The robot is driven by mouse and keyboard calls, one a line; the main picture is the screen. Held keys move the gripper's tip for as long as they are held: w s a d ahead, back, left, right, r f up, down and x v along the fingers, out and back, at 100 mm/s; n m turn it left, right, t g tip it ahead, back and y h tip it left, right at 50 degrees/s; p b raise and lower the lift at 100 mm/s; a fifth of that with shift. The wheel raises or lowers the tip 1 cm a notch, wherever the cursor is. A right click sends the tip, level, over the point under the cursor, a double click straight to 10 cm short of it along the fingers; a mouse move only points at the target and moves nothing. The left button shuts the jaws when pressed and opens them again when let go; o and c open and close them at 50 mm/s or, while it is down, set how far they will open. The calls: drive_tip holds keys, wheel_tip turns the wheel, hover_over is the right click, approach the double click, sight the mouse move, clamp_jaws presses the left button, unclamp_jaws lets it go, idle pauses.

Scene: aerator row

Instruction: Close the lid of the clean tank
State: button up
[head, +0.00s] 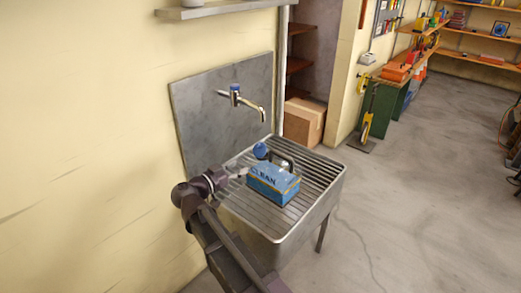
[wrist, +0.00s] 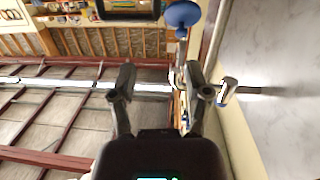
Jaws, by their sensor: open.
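The clean tank (head: 272,184) is a blue box marked CLEAN, standing on the slatted sink top, with a dark handle on its top. A round blue lid (head: 261,151) stands raised at the tank's back left end, tipped up and open. In the wrist view the blue lid (wrist: 182,14) shows at the top, beyond the fingertips. My gripper (head: 242,173) is just left of the tank and slightly lower than the lid, apart from it as far as I can tell. In the wrist view my gripper (wrist: 160,78) has two spread dark fingers with nothing between them.
The metal sink (head: 325,178) has a ribbed top with free room around the tank. A wall tap (head: 248,100) juts out above and behind the tank; a tap (wrist: 229,90) also shows right of the fingers. A grey splashback (head: 205,110) stands behind.

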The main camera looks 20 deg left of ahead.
sight(258, 149)
drive_tip(key=a, duration=0.2)
drive_tip(key=s+a+t, duration=0.1)
drive_tip(key=shift+a+r+y, duration=0.25)
drive_tip(key=shift+r+y, duration=0.05)
drive_tip(key=shift+r, duration=0.05)
drive_tip(key=shift+w+d, duration=0.15)
drive_tip(key=shift+x, duration=6.8)
clamp_jaws()
